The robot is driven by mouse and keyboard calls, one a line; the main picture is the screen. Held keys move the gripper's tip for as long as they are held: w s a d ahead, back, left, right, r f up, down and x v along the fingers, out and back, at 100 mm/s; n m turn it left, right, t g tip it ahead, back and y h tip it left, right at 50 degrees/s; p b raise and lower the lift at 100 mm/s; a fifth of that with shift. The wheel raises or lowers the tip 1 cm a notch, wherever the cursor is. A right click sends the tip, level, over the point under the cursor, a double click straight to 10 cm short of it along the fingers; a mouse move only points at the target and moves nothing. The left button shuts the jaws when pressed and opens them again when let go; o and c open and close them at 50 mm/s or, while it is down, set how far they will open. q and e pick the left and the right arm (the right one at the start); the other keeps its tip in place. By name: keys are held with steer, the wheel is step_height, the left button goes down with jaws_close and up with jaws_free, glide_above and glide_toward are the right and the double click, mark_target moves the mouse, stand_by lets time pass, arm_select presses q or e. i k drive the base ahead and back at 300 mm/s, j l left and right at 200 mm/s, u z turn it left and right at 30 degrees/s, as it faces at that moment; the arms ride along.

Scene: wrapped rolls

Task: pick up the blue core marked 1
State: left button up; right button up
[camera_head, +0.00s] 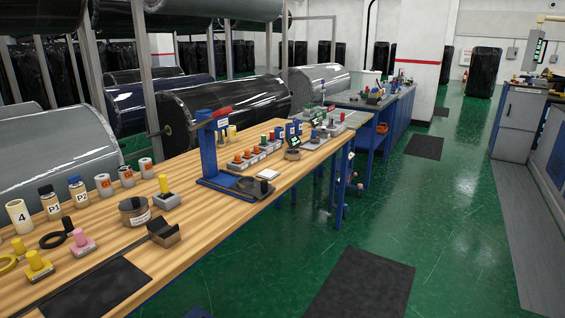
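I cannot make out a blue core marked 1 in the head view. On the wooden table (215,222) a row of upright cores stands along the back edge. A cream core marked 4 (19,216) is at the left. Beside it are a tan piece marked P1 (51,205) with a dark top and a tan piece marked P2 (80,194) with a blue top. Several smaller white and orange-marked cores (104,185) follow to the right; their marks are too small to read. Neither gripper shows in the view.
A blue press stand (208,155) rises mid-table. Yellow and pink knobbed blocks (83,242), a round container (134,211) and a black mat (98,290) occupy the near end.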

mark_target(298, 127)
steer(key=i+l+z, duration=0.6)
steer(key=i, duration=0.25)
steer(key=i+l+z, duration=0.2)
steer(key=i+z, duration=0.45)
steer(key=i, duration=0.25)
steer(key=i+l+u, duration=0.1)
steer(key=i+u, duration=0.3)
steer(key=i, duration=0.2)
steer(key=i+l+u, duration=0.4)
steer(key=i, duration=0.15)
steer(key=i+l+u, duration=0.4)
steer(key=i, duration=0.15)
steer(key=i+l+u, duration=0.45)
steer(key=l+u, duration=0.25)
steer(key=i+l+u, duration=0.15)
steer(key=l+u, duration=0.2)
steer(key=i+l+u, duration=0.1)
steer(key=l+u, duration=0.6)
steer(key=l, duration=0.2)
steer(key=l+u, duration=0.1)
steer(key=l, duration=0.2)
steer(key=i+z, duration=0.15)
steer(key=k+l, duration=0.05)
